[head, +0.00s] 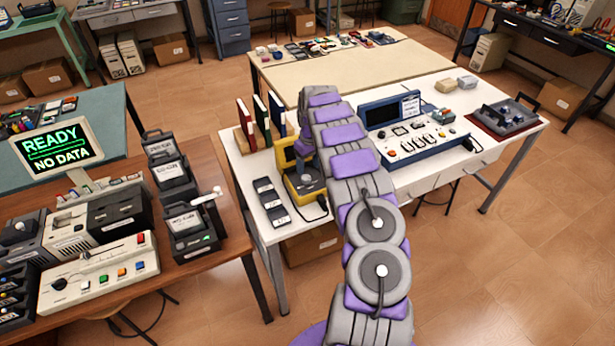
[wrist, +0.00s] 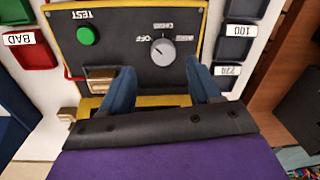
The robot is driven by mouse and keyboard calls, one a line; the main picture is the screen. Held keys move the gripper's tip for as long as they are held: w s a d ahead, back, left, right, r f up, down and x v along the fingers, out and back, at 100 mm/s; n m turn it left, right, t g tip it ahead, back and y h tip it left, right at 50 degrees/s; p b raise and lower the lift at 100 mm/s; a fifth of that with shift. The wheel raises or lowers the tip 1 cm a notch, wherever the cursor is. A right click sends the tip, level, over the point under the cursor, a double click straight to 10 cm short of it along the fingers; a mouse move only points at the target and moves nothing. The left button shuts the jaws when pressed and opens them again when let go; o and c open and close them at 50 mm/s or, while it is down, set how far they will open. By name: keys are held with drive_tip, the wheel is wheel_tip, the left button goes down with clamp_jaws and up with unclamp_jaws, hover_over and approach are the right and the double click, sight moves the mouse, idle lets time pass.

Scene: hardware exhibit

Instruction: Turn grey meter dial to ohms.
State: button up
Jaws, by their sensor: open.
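The meter is a yellow case (head: 299,187) with a dark panel on the white table, partly behind my arm in the head view. Its panel (wrist: 113,52) fills the middle of the wrist view. The grey dial (wrist: 162,51) sits on the panel's right half with small labels around it, one reading OFF at its upper left. I cannot tell surely which label its mark points to. My gripper (wrist: 163,84) is open, its blue fingers apart below the dial in the picture, with nothing between them. The fingertips are not clearly seen in the head view.
A green TEST button (wrist: 88,36) is left of the dial. A red BAD bin (wrist: 33,49) lies left of the meter, and dark labelled trays (wrist: 239,44) lie right. In the head view, a blue console (head: 405,130) stands right of my arm and upright books (head: 262,118) stand behind the meter.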

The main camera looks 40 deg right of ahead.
sight(307, 177)
drive_tip(key=shift+a+f+b, duration=0.2)
drive_tip(key=shift+f, duration=1.1)
drive_tip(key=shift+a+f+b, duration=0.15)
drive_tip(key=shift+f, duration=1.15)
drive_tip(key=shift+c, duration=0.2)
drive_tip(key=c, duration=1)
drive_tip(key=shift+r+m+p, duration=0.15)
drive_tip(key=shift+m+p, duration=0.15)
drive_tip(key=shift+m, duration=0.1)
drive_tip(key=m+p, duration=0.1)
drive_tip(key=m, duration=0.1)
drive_tip(key=shift+a+m+p, duration=0.1)
drive_tip(key=shift+m+p, duration=0.2)
drive_tip(key=shift+m, duration=0.1)
drive_tip(key=m+p, duration=0.2)
drive_tip(key=m, duration=0.3)
